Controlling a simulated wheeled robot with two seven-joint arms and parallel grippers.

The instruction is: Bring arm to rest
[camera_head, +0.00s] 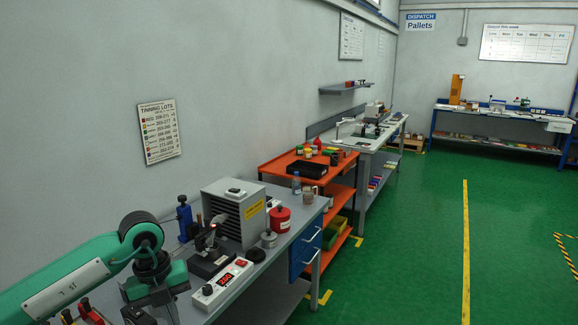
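My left arm, green with dark joints, comes in from the lower left over the near end of the grey workbench (225,290). Its wrist bends down, and my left gripper (152,312) hangs at the bottom edge of the view. The fingers are partly cut off, so I cannot tell whether they are open or shut. My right arm and gripper are not in view.
A soldering controller-like white box (222,285) lies close right of my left gripper. A grey louvred box (234,212) and a red container (280,218) stand behind. An orange cart (283,164) stands beyond the bench. The green floor (410,255) to the right is open.

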